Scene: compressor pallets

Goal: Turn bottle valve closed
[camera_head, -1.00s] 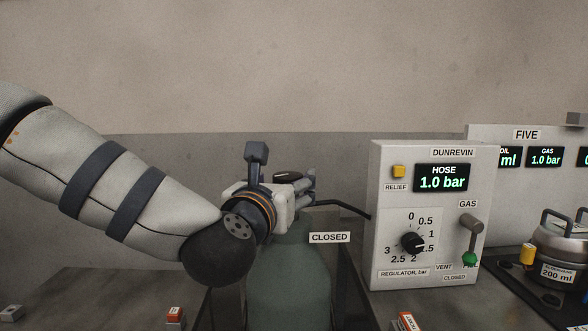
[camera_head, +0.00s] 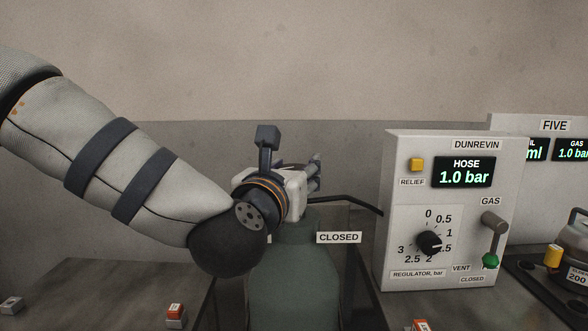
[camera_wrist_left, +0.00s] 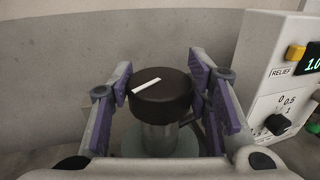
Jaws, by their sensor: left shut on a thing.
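A green gas bottle (camera_head: 293,285) stands upright between two counters, with a label reading CLOSED (camera_head: 338,238) beside its neck. Its black round valve knob (camera_wrist_left: 161,88) has a white mark and shows in the left wrist view; in the head view my gripper hides it. My left gripper (camera_head: 312,172) reaches over the bottle top from the left. In the left wrist view its purple-padded fingers (camera_wrist_left: 161,92) stand on both sides of the knob, shut on it. My right gripper is in neither view.
A DUNREVIN panel (camera_head: 450,210) stands right of the bottle, its display reading HOSE 1.0 bar, with a regulator dial (camera_head: 429,242) and a GAS lever (camera_head: 493,238). A black hose (camera_head: 350,200) runs from the bottle to it. Small red-topped blocks (camera_head: 175,313) lie on the counters.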

